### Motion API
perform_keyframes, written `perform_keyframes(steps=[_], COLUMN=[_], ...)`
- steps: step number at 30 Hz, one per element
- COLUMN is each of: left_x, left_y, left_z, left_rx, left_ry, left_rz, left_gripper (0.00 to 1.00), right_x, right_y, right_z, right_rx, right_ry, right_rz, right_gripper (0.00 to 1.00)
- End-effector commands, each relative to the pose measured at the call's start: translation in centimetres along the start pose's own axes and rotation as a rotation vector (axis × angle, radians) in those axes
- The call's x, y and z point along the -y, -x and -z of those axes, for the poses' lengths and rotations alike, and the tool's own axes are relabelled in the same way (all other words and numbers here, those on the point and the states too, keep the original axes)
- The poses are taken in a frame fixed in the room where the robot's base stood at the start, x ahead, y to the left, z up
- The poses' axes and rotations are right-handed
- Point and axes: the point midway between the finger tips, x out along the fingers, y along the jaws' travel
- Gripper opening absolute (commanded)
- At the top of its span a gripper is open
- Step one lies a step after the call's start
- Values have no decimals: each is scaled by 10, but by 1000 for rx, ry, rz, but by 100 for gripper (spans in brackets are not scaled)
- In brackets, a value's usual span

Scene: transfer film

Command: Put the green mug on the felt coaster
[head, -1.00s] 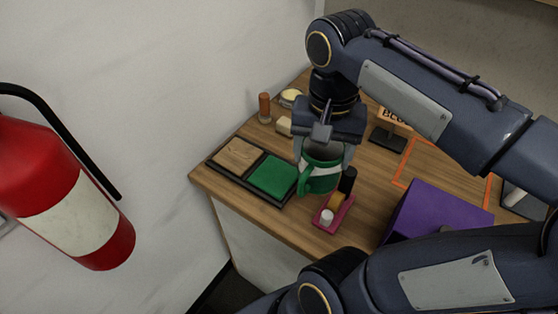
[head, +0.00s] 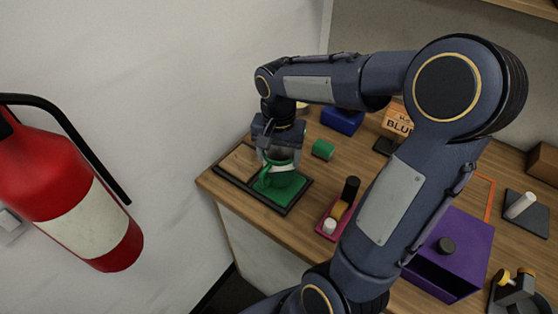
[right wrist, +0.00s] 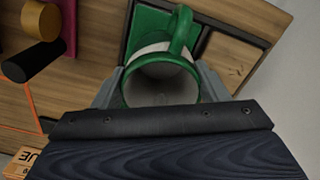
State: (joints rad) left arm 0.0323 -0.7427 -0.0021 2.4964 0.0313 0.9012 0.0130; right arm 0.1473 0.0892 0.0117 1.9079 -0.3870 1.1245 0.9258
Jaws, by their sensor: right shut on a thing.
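The green mug (head: 282,155), green with a white band, is in my right gripper (head: 277,150), which is shut on it. The mug is upright over the green felt coaster (head: 287,191), a square pad in the right half of a dark tray. I cannot tell whether the mug's base touches the pad. In the right wrist view, the mug (right wrist: 162,82) shows its open mouth between the fingers, its handle towards the top. Part of the felt coaster (right wrist: 150,22) shows behind it. My left gripper is not in view.
A wooden square (head: 240,161) fills the tray's left half. A pink stand (head: 328,222) with small cylinders is right of the tray, and a green cylinder (head: 323,149) lies behind. A purple box (head: 458,245) stands at right. A red fire extinguisher (head: 65,190) hangs at left.

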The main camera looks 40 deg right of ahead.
Motion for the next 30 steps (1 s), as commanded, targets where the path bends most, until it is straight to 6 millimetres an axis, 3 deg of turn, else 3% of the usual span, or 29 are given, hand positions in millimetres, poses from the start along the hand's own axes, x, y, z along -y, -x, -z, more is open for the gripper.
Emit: perform_keyframes(steps=[6, 18, 19, 24, 30], left_x=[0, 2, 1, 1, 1], left_y=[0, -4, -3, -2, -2], left_z=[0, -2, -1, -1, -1], left_rx=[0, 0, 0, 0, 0], left_ry=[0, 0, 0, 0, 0], left_rz=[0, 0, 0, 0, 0], left_gripper=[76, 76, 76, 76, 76], right_x=[-1, -1, -1, -1, -1], right_y=[-27, -33, -33, -32, -32], right_z=[0, 0, -1, -1, -1], right_rx=[1, 0, 0, 1, 1], right_ry=[0, 0, 0, 0, 0], right_rz=[-2, 0, -1, -1, -1], right_gripper=[18, 18, 70, 89, 89])
